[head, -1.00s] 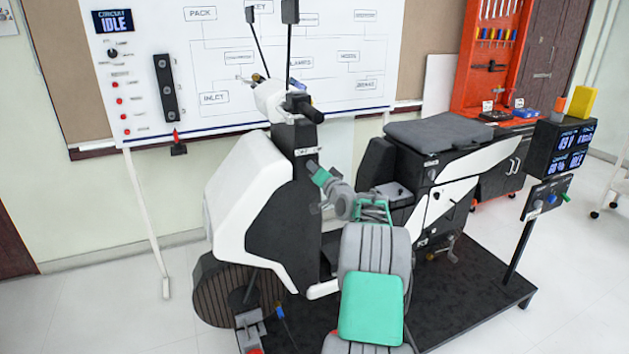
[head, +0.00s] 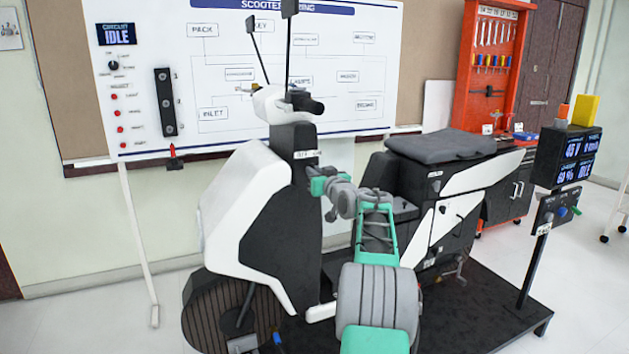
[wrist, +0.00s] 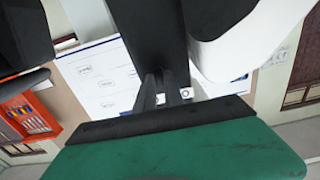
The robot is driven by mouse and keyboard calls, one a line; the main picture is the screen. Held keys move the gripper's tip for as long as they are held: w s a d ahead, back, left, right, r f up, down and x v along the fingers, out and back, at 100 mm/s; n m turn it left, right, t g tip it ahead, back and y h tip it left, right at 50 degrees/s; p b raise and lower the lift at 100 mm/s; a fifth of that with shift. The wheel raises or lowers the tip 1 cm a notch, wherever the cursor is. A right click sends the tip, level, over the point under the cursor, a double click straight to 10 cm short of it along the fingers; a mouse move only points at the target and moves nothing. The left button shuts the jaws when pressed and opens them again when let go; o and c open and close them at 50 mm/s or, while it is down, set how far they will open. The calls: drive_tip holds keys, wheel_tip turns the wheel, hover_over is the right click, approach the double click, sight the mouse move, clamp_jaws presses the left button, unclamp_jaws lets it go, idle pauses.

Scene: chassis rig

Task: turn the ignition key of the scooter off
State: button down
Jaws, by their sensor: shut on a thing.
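The black and white scooter (head: 238,215) stands on a dark base in the head view, its black front column (head: 292,215) rising to the handlebar. My gripper (head: 311,170) reaches the column's right side, just below a small white label (head: 306,154). In the wrist view my gripper's dark fingers (wrist: 166,86) meet the black column and are close together. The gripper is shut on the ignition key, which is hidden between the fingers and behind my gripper. I cannot tell which way the key is turned.
The scooter's grey seat (head: 440,146) is behind my arm on the right. A display post (head: 567,155) stands at the right edge of the dark base (head: 480,325).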

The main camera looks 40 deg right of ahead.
drive_tip(key=shift+n, duration=0.3)
drive_tip(key=c, duration=1.4)
unclamp_jaws()
drive_tip(key=shift+c, duration=0.2)
drive_tip(key=v, duration=0.7)
drive_tip(key=shift+s+b, duration=0.4)
drive_tip(key=shift+b, duration=0.05)
drive_tip(key=shift+a, duration=0.15)
